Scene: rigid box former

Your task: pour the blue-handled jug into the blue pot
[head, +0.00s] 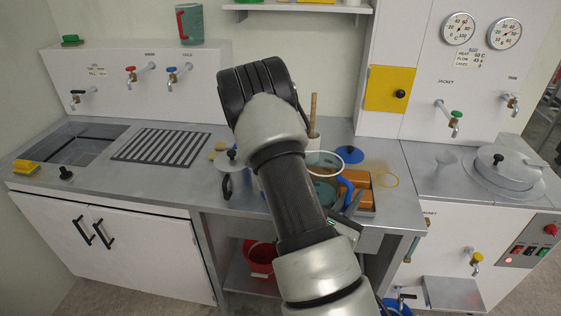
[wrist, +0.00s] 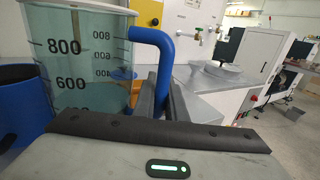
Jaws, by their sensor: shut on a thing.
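The jug (head: 324,160) is clear and teal-tinted with volume marks and a blue handle. It stands about upright over the worktop, partly hidden behind my arm. In the wrist view the jug (wrist: 85,75) fills the left side, and its blue handle (wrist: 152,38) runs down between my fingers. My gripper (head: 350,205) is shut on this handle; its fingers also show in the wrist view (wrist: 162,100). A blue pot (wrist: 18,100) shows at the left edge of the wrist view, beside the jug. In the head view my arm hides most of that spot.
An orange tray (head: 362,182) and a blue disc (head: 349,154) lie close to the jug. A lidded metal pot (head: 231,160) stands left of my arm. A striped drain mat (head: 160,146) and sink (head: 75,145) are further left. A heater with lid (head: 500,165) is right.

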